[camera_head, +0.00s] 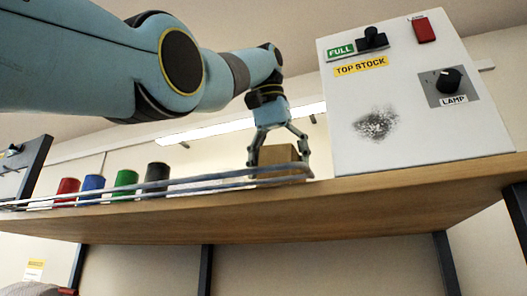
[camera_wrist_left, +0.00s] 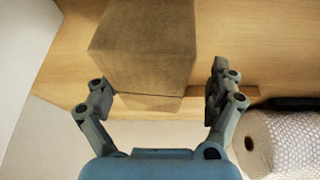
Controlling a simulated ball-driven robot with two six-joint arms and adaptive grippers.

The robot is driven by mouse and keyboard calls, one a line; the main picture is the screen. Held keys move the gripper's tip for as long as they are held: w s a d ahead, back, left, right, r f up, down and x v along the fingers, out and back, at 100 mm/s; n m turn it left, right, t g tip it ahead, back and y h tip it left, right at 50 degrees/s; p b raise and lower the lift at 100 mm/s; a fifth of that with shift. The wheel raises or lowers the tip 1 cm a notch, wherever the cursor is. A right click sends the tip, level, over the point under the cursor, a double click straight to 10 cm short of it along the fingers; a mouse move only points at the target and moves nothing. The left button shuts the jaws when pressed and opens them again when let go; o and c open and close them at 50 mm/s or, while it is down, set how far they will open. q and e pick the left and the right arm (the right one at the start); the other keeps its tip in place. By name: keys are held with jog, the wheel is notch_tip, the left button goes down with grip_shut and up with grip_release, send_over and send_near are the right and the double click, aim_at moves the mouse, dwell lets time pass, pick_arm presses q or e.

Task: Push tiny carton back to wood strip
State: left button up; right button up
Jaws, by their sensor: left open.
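The tiny carton (camera_head: 278,154) is a plain brown box on the high wooden shelf, behind the wire rail, left of the white panel box. My left gripper (camera_head: 278,150) reaches down over it with open fingers, one on each side. In the left wrist view the carton (camera_wrist_left: 143,45) stands just ahead of and partly between the fingers of my left gripper (camera_wrist_left: 158,98); I cannot tell whether they touch it. A narrow brown piece, which looks like the wood strip (camera_wrist_left: 249,91), shows beside the right-hand finger; the carton and finger hide the rest. My right gripper is out of view.
The white panel box (camera_head: 400,100) stands close right of the carton. Red (camera_head: 67,189), blue (camera_head: 92,187), green (camera_head: 125,181) and dark (camera_head: 157,176) cans stand to the left. The wire rail (camera_head: 215,184) runs along the shelf (camera_head: 330,217). A wrapped roll (camera_wrist_left: 272,143) lies right of my left gripper.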

aim_at(288, 178)
pick_arm(q)
jog(key=f, duration=0.1)
jog(key=w+d+f, duration=0.1)
jog(key=f+b, duration=0.1)
jog(key=shift+w+d, duration=0.25)
jog(key=shift+d, duration=0.1)
jog(key=shift+w+a, duration=0.1)
jog(key=shift+a, duration=0.15)
jog(key=shift+s+a+r, duration=0.1)
jog(key=shift+s+a, duration=0.1)
jog(key=shift+s+r, duration=0.1)
jog(key=shift+s, duration=0.1)
jog(key=shift+d, duration=0.25)
jog(key=c, duration=0.4)
jog(key=shift+w, duration=0.1)
jog(key=c, duration=0.5)
jog(key=shift+a, duration=0.1)
jog(key=c, duration=0.4)
jog(key=shift+c, duration=0.3)
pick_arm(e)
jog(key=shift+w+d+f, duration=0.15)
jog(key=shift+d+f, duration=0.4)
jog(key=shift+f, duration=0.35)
